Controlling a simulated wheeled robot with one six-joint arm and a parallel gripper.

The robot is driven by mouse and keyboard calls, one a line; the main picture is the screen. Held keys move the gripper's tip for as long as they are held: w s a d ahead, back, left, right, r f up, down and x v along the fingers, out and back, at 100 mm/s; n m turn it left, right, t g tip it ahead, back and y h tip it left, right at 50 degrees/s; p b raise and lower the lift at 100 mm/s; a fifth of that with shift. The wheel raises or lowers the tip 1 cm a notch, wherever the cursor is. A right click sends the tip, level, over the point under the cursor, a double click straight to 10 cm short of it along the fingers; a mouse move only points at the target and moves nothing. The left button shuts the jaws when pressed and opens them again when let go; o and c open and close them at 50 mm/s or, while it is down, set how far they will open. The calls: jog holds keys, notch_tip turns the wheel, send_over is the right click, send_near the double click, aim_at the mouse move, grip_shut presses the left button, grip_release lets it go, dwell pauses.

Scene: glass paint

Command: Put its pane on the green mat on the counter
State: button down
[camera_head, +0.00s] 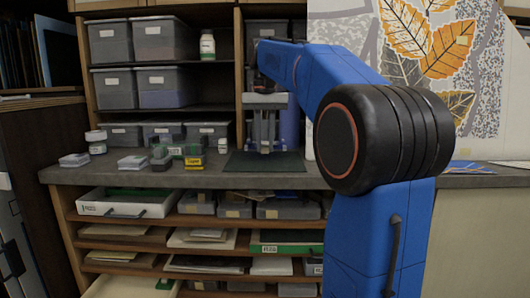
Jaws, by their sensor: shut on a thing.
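The dark green mat (283,166) lies flat on the grey counter (120,173), in the middle of the view. My gripper (265,149) points down over the mat, with its fingertips low and close to it. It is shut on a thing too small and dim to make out. I cannot tell whether this thing touches the mat. No pane shows clearly on the bare part of the mat.
Small blocks, including a yellow labelled one (194,163), and clear stacks (132,162) stand left of the mat. A white jar (207,45) and grey bins (160,40) fill the shelves behind. An open white drawer (127,205) juts out below the counter.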

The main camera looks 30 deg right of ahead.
aim_at(265, 147)
jog(key=shift+f, duration=1.5)
jog(key=c, duration=1.6)
grip_release()
jog(key=shift+f, duration=0.1)
notch_tip(265, 147, up, 12)
jog(key=shift+r, duration=0.1)
